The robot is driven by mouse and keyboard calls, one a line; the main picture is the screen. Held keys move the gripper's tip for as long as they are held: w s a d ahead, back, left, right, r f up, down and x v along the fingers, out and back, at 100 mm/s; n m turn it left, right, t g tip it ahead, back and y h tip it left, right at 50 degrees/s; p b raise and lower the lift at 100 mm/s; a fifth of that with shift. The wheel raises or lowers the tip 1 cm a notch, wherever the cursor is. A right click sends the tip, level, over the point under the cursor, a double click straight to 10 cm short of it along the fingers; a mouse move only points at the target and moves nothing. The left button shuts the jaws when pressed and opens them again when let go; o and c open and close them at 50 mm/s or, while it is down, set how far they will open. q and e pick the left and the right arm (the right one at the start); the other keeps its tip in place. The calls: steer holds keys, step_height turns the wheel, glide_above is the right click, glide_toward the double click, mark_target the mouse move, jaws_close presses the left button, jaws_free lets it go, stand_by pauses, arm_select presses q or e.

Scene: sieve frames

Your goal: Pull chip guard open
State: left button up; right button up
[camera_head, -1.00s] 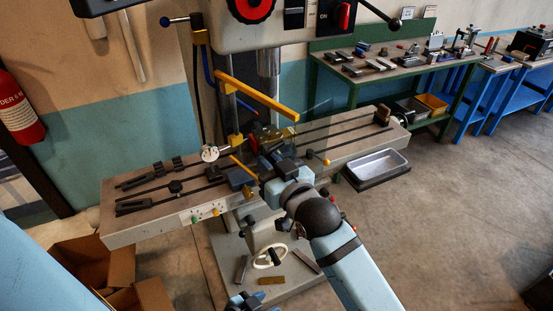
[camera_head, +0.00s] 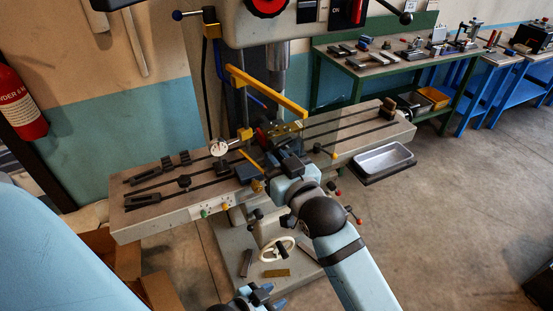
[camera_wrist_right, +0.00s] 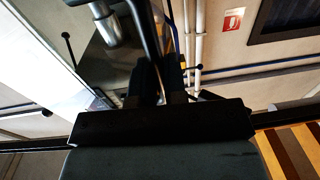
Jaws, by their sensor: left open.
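The chip guard appears as a yellow arm (camera_head: 268,92) running from the machine's column, with a small yellowish see-through part (camera_head: 287,130) below it near the spindle. Which part is its handle is unclear. My right gripper (camera_head: 283,158) is over the front edge of the slotted machine table, just in front of the see-through part. Whether it touches anything is hidden. In the right wrist view its dark fingers (camera_wrist_right: 158,82) point up past a black bar, and their gap is unclear. My left gripper (camera_head: 262,295) is open, low at the bottom edge, below the table, and empty.
The machine table (camera_head: 350,130) carries dark clamps (camera_head: 143,200) and a round dial (camera_head: 218,148). A metal tray (camera_head: 385,158) is at its right. Cardboard boxes (camera_head: 128,262) are at left.

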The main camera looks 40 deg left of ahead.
steer(key=o, duration=0.4)
steer(key=b+v, duration=0.2)
steer(key=v, duration=1.1)
steer(key=shift+s+d+b, duration=0.2)
steer(key=shift+d+b, duration=0.15)
